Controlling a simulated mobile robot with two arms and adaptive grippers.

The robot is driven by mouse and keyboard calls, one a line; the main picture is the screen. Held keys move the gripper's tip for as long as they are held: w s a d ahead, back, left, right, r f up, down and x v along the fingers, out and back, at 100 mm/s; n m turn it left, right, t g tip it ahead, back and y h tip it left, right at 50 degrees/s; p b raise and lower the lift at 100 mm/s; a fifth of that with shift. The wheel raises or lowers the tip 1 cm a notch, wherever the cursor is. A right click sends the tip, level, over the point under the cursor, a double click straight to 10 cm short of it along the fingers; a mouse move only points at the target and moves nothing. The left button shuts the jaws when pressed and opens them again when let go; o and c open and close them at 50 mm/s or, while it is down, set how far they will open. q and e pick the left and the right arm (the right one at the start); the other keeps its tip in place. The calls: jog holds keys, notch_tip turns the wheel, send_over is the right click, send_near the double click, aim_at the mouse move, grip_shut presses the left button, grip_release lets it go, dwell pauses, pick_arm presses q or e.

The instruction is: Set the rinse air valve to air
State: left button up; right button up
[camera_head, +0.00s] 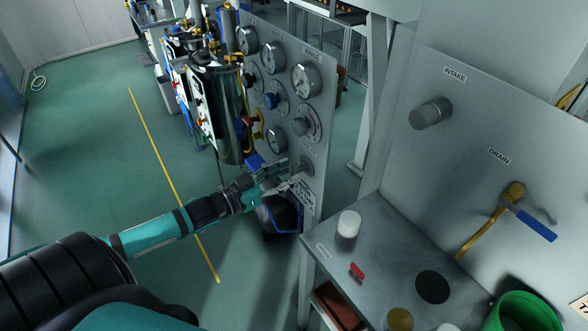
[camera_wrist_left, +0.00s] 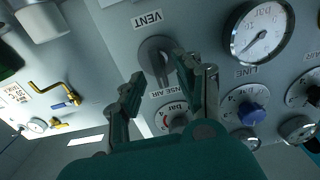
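The rinse air valve is a grey knob (camera_wrist_left: 157,56) on the grey panel in the left wrist view. A VENT label is above it and a partly covered RINSE AIR label below it. Its raised grip looks roughly upright, but its exact setting is hard to tell. My left gripper (camera_wrist_left: 160,70) is open, with one finger on each side of the knob in the picture. I cannot tell whether they touch it. In the head view my left gripper (camera_head: 284,182) is at the panel's lower part, close to the knob (camera_head: 306,166). My right gripper is not in view.
The panel (camera_head: 322,125) carries several gauges and knobs, including a blue knob (camera_head: 271,101) above the gripper. At right, a grey bench (camera_head: 385,250) holds a white cylinder (camera_head: 349,224) and a red piece (camera_head: 357,271). A blue-handled drain valve (camera_head: 535,226) is behind it. Green floor is open at left.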

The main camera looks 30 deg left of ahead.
aim_at(299, 169)
pick_arm(q)
jog(key=shift+x, duration=1.4)
grip_shut()
